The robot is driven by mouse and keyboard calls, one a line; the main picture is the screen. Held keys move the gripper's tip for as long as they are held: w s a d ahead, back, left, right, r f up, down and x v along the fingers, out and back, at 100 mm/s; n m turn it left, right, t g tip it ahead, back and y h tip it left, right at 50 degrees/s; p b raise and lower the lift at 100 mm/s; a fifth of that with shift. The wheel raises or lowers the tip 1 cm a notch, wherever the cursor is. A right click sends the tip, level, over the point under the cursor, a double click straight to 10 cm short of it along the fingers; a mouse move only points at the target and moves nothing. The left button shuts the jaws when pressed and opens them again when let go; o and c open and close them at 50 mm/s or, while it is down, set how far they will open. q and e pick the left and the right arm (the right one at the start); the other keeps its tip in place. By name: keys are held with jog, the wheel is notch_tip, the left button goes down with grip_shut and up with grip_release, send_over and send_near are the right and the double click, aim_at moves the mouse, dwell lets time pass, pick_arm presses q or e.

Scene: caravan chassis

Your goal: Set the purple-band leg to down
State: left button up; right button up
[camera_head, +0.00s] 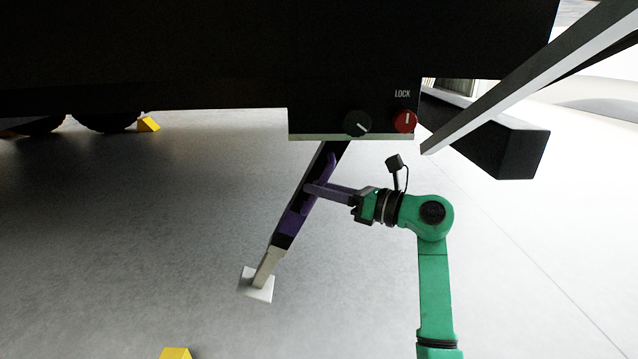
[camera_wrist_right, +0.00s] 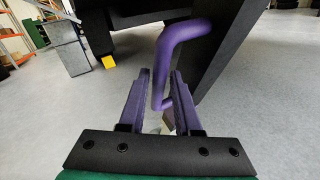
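The purple-band leg (camera_head: 290,214) slants down and to the left from under the dark chassis in the head view. Its pale lower end meets a white foot plate (camera_head: 256,285); I cannot tell whether the plate touches the floor. A bent purple handle (camera_wrist_right: 180,40) stands out from the leg's dark side in the right wrist view. My right gripper (camera_head: 311,188) is at the leg's purple part. Its two fingers (camera_wrist_right: 162,80) stand apart, with the handle's bar between or just beyond their tips; firm contact is not clear. My left gripper is out of view.
Above the leg, a dark panel (camera_head: 300,125) carries a black knob (camera_head: 357,123) and a red knob (camera_head: 404,121) marked LOCK. A pale bar (camera_head: 530,85) and a black block (camera_head: 515,150) are at right. Yellow chocks (camera_head: 148,124) sit on the floor. Floor left of the leg is clear.

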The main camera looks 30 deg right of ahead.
jog(key=shift+w+a, duration=0.2)
jog(key=shift+w, duration=0.05)
grip_shut()
dwell(1.3)
